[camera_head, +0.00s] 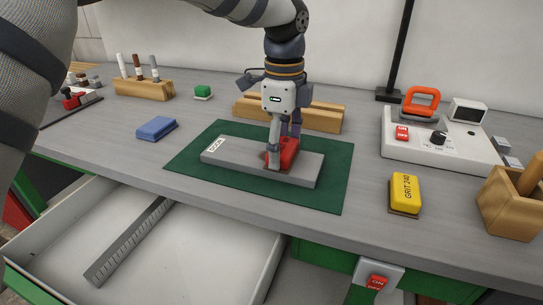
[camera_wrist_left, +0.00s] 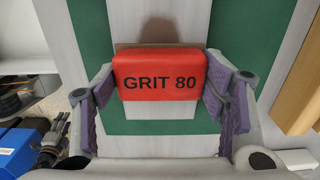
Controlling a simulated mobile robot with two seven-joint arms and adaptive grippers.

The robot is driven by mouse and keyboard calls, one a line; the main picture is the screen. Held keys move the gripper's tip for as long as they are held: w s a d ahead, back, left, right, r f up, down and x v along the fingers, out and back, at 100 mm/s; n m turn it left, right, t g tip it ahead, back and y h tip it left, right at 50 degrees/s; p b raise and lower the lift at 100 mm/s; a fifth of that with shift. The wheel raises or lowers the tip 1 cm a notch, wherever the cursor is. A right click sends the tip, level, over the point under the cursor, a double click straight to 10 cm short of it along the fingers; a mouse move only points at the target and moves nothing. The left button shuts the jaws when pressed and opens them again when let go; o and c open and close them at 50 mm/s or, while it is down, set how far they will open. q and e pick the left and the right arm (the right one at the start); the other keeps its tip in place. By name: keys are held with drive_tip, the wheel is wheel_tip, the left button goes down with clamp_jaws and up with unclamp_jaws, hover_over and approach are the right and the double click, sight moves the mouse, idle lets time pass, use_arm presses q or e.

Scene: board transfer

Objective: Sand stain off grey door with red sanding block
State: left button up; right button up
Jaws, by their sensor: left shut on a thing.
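The red sanding block (camera_head: 289,153) is in my left gripper (camera_head: 282,148), whose fingers stand on either side of it, over the right part of the grey door. The block reads "GRIT 80" in the left wrist view (camera_wrist_left: 160,74), between the two purple-padded fingers. The grey door (camera_head: 238,153) lies flat on a green mat (camera_head: 335,190), with a white label at its left end. The block appears to rest on the door. A faint darker patch shows on the door just beyond the block in the wrist view; I cannot tell stain from shadow. My right gripper is not in view.
A blue block (camera_head: 157,128) lies left of the mat and a yellow "GRIT 240" block (camera_head: 405,193) right of it. A wooden rack (camera_head: 325,118) stands behind. A white control box (camera_head: 440,145) and wooden box (camera_head: 510,205) are at right. An open drawer (camera_head: 215,245) is in front.

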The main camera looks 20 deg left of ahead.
sight(260, 154)
use_arm(q)
drive_tip(key=shift+a, duration=0.7)
drive_tip(key=shift+s+a, duration=0.15)
drive_tip(key=shift+a, duration=1.55)
wheel_tip(260, 154, up, 7)
